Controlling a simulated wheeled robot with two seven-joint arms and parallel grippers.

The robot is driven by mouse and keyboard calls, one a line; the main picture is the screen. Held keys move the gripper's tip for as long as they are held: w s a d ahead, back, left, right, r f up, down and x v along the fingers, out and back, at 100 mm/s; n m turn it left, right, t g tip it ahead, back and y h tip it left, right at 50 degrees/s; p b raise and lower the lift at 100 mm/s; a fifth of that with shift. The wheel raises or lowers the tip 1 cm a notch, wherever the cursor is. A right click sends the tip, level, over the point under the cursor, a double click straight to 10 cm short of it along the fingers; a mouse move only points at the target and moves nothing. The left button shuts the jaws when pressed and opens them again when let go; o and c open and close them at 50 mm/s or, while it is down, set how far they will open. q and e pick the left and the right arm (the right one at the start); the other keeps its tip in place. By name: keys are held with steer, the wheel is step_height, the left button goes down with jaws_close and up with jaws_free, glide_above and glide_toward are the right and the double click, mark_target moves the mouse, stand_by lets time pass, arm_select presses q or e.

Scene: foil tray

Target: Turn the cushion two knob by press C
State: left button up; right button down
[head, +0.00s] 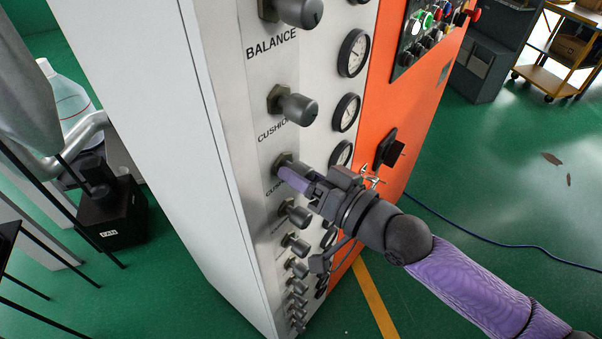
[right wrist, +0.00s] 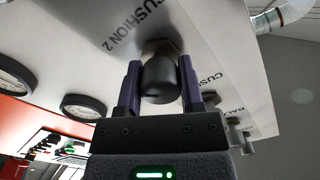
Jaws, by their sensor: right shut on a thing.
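The cushion two knob is a grey cylinder on a hex base on the silver panel (head: 262,128). In the right wrist view the knob (right wrist: 160,80) sits between the two purple fingers, with the label CUSHION 2 beside it. In the head view my right gripper (head: 294,176) reaches in from the right and is shut on this knob, covering most of it and part of its label. In the right wrist view the right gripper's (right wrist: 160,92) fingers lie along both sides of the knob. My left gripper is not seen.
Another cushion knob (head: 297,108) and the balance knob (head: 300,11) sit above, with several smaller knobs below. Round gauges (head: 346,112) line the panel's right side. A black handle (head: 388,148) is on the orange door. A blue cable (head: 500,243) lies on the green floor.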

steer(key=shift+f+n, duration=0.15)
steer(key=shift+n, duration=1.95)
steer(key=shift+c, duration=1.1)
jaws_free()
steer(key=b+v, duration=0.1)
steer(key=v, duration=0.9)
steer(key=shift+w, duration=0.1)
